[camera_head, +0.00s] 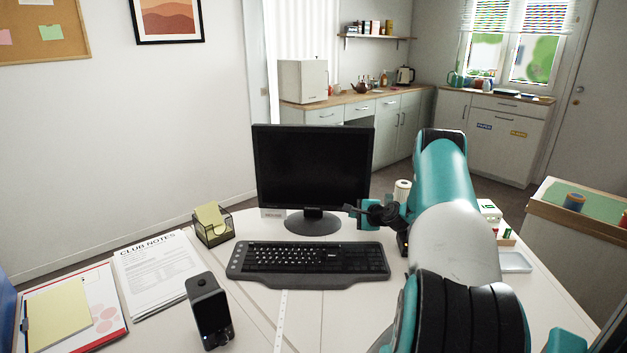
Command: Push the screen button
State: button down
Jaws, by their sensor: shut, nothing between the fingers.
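A black monitor (313,170) stands upright on the desk in the middle of the head view, facing me. Its screen is dark. The screen button is too small to make out; it may be on the lower bezel. My gripper (352,211) is shut and empty, with its dark fingers pointing left. It shows at the monitor's lower right corner, overlapping it in the picture. I cannot tell whether the fingertips touch the monitor. My arm rises from the lower right and hides the desk behind it.
A black keyboard (308,263) lies in front of the monitor. A note holder (213,226) stands to the left, with papers (157,268) and a black device (209,311) nearer me. A white cup-like object (402,189) and small boxes (489,211) are at the right.

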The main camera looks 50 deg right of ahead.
jog(key=shift+w+d, duration=0.1)
jog(key=shift+s+a, duration=0.4)
jog(key=shift+a, duration=0.1)
jog(key=shift+p, duration=0.3)
jog(key=shift+s+a, duration=0.3)
jog(key=shift+a, duration=0.05)
jog(key=shift+s+a+p, duration=0.65)
jog(key=shift+s+a, duration=0.15)
jog(key=shift+a, duration=0.2)
jog(key=shift+s+a+p, duration=0.6)
jog(key=shift+s+a, duration=0.15)
jog(key=shift+a, duration=0.25)
